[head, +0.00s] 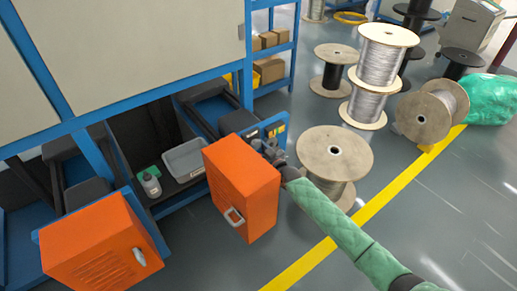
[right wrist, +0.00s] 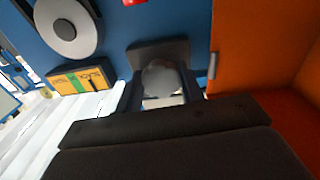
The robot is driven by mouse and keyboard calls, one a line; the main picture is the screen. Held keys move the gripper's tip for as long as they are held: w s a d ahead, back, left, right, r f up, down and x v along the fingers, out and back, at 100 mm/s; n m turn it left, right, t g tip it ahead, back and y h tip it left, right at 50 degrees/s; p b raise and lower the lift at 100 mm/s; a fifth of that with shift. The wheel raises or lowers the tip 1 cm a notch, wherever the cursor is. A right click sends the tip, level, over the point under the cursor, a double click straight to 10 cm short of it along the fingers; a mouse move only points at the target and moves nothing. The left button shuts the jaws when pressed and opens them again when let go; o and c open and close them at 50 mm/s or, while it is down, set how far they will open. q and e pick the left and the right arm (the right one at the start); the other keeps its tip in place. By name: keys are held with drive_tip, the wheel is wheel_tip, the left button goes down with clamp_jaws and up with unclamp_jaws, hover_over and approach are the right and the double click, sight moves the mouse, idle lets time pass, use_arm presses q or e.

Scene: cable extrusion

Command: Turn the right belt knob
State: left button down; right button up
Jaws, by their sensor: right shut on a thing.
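My right gripper (head: 268,149) reaches in from the lower right on a green-sleeved arm, at the blue control panel (head: 272,122) behind the right orange box. In the right wrist view the gripper (right wrist: 162,86) is shut on a small grey round knob (right wrist: 160,76) on the blue panel face (right wrist: 110,40). The knob's pointer or angle cannot be made out. In the head view the gripper hides the knob. My left gripper is not in view.
The right orange box (head: 243,185) with a handle stands close to my right gripper; its orange side (right wrist: 245,60) is close in the wrist view. A wooden spool (head: 335,155) stands right of the gripper. A grey tray (head: 186,160) and bottle (head: 150,184) sit left.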

drive_tip(key=shift+m, duration=1.1)
drive_tip(key=o, duration=1)
drive_tip(key=v, duration=0.8)
